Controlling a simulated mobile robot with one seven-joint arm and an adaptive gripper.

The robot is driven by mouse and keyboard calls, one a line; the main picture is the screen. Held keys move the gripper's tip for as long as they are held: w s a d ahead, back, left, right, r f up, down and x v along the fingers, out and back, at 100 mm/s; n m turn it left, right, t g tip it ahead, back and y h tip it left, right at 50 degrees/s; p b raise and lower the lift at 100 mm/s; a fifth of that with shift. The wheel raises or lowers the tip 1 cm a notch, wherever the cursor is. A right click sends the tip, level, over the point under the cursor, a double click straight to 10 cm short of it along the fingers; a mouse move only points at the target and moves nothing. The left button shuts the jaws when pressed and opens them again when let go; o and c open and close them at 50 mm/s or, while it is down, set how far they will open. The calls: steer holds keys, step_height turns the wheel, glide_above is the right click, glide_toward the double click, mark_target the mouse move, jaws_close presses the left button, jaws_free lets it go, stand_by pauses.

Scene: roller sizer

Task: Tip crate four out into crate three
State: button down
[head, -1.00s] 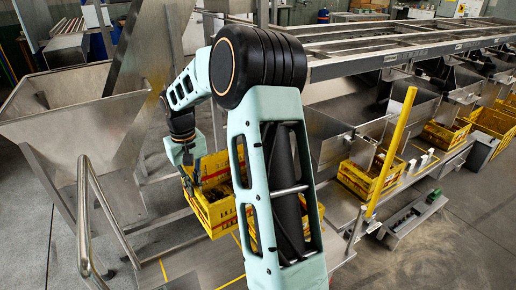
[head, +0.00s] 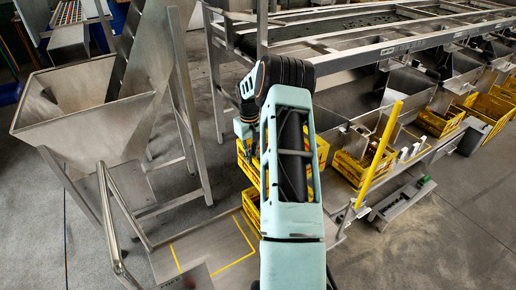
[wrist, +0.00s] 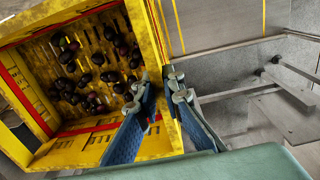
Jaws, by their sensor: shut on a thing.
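A yellow crate (head: 247,168) is held in front of me in the head view, partly hidden behind my arm. The wrist view shows inside this crate (wrist: 90,148), with several dark, plum-like fruits (wrist: 92,62) spread on its floor. My gripper (wrist: 163,86) is shut on the crate's near wall, one finger on each side. In the head view my gripper (head: 247,148) is small and partly hidden. More yellow crate (head: 250,208) shows lower down beside my arm; I cannot tell whether it is a second crate. No crate number is readable.
More yellow crates stand under the sizer's chutes, the nearest (head: 350,167) right of my arm, behind a yellow post (head: 382,155). A steel hopper (head: 85,105) and a handrail (head: 112,220) are at left. A yellow-taped rectangle (head: 212,245) on the steel platform looks bare.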

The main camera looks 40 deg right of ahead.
steer(key=shift+s+d+f+h+b, duration=0.1)
steer(key=shift+d+f+h+b, duration=0.4)
steer(key=shift+f+b, duration=0.3)
steer(key=shift+s+d+f+h+b, duration=0.15)
steer(key=shift+d+f+h+b, duration=0.2)
steer(key=shift+d+f+b, duration=0.35)
steer(key=shift+s+d+f+h+b, duration=0.1)
steer(key=shift+d+f+h+b, duration=0.35)
steer(key=shift+f+b, duration=0.4)
steer(key=shift+d+f+h+b, duration=0.2)
steer(key=shift+f+h+b, duration=0.6)
steer(key=shift+f+b, duration=1.1)
steer(key=shift+s+d+f+g+h+b, duration=0.15)
steer(key=shift+f+h+b, duration=0.3)
steer(key=shift+b, duration=0.8)
steer(key=shift+w+d+f+g+h+b, duration=0.1)
steer(key=shift+d+f+h+b, duration=0.15)
steer(key=shift+f+b, duration=0.65)
steer(key=shift+s+d+f+g+h+b, duration=0.15)
steer(key=shift+d+h+b, duration=0.15)
steer(key=shift+b, duration=1.25)
steer(key=shift+d+f+h+b, duration=0.2)
steer(key=shift+f+h+b, duration=0.3)
steer(key=shift+b, duration=0.65)
steer(key=shift+d+f+b, duration=0.1)
steer(key=shift+f+b, duration=0.35)
steer(key=shift+b, duration=0.15)
steer(key=shift+d+f+b, duration=0.1)
steer(key=shift+f+b, duration=0.2)
steer(key=shift+b, duration=0.3)
